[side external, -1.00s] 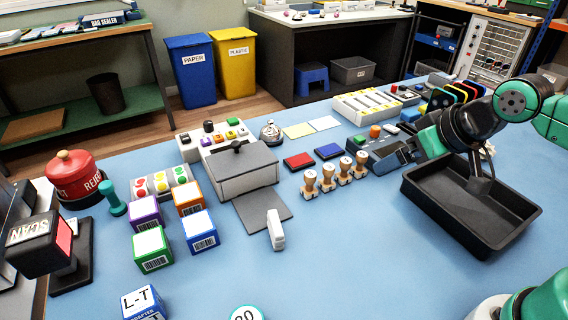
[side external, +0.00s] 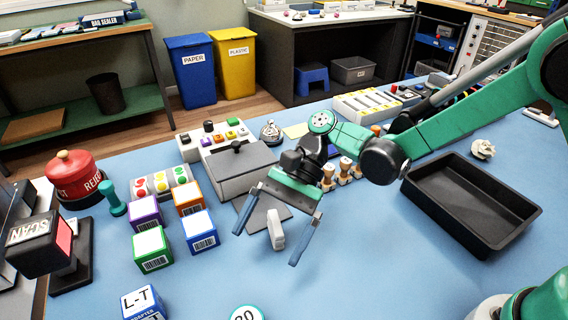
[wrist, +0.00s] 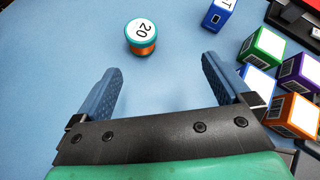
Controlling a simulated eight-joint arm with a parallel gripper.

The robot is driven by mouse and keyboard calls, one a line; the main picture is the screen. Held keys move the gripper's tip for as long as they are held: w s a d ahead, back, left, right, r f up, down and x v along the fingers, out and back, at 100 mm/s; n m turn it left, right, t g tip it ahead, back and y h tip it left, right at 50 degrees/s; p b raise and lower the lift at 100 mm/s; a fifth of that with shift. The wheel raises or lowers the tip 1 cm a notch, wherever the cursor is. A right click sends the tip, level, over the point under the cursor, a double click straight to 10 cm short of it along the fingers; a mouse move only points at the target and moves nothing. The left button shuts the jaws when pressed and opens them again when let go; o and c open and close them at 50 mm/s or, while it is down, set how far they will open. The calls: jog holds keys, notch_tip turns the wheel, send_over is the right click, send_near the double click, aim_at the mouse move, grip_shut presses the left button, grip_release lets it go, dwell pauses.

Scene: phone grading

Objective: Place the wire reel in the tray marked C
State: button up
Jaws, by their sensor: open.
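The wire reel (wrist: 142,48) stands upright on the blue table in the wrist view, with teal flanges, orange-brown wire and a white top marked 20. In the side external view only the top of the reel (side external: 247,314) shows at the bottom edge. My gripper (side external: 265,246) is open and empty above the table, behind the reel and over a white stapler-like object. In the wrist view the reel lies ahead of my gripper (wrist: 160,64), between the lines of the fingers and apart from them. No tray with a readable C is in view.
An empty black tray (side external: 430,205) lies on the right, with no letter readable. Barcoded boxes (side external: 152,249) and a blue box marked L-T (side external: 143,301) stand left of the reel. A grey-lidded box (side external: 238,168) is behind my gripper.

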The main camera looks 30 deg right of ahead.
aim_at(251, 311)
jog(key=s+a+f+g, duration=0.2)
jog(key=f+g, duration=0.1)
jog(key=shift+s+a+f+m, duration=0.1)
jog(key=shift+s+m, duration=0.25)
jog(key=shift+m, duration=0.05)
jog(key=shift+g+y, duration=0.3)
jog(key=shift+x, duration=2.75)
grip_shut()
